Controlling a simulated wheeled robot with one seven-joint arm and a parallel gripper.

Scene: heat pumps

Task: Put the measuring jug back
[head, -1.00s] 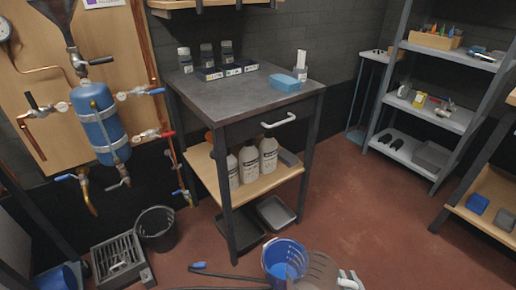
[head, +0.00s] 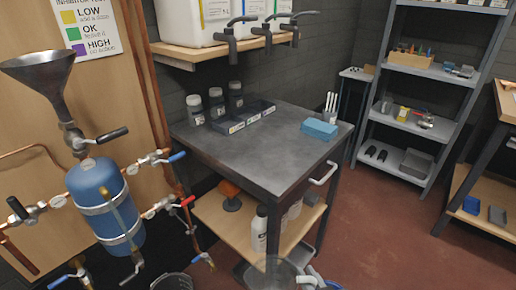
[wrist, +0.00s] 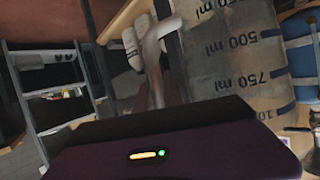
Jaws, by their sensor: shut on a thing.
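The measuring jug (head: 272,274) is a grey see-through vessel at the bottom edge of the head view, in front of the workbench, with its lower part cut off. In the wrist view the jug (wrist: 235,50) fills the upper right, with dark bands and ml marks. My gripper (head: 311,279) is just right of the jug in the head view, partly cut off. It is shut on the jug, apparently at its handle (wrist: 158,50); the exact contact is hard to make out. The jug is held in the air.
The dark workbench (head: 255,150) carries small bottles, a low tray row and a blue sponge (head: 319,129). Its wooden lower shelf (head: 215,222) holds white bottles (head: 259,230). A grey rack (head: 411,125) stands at the back right. A blue tank (head: 104,205) with valves is at left. Red floor at right is clear.

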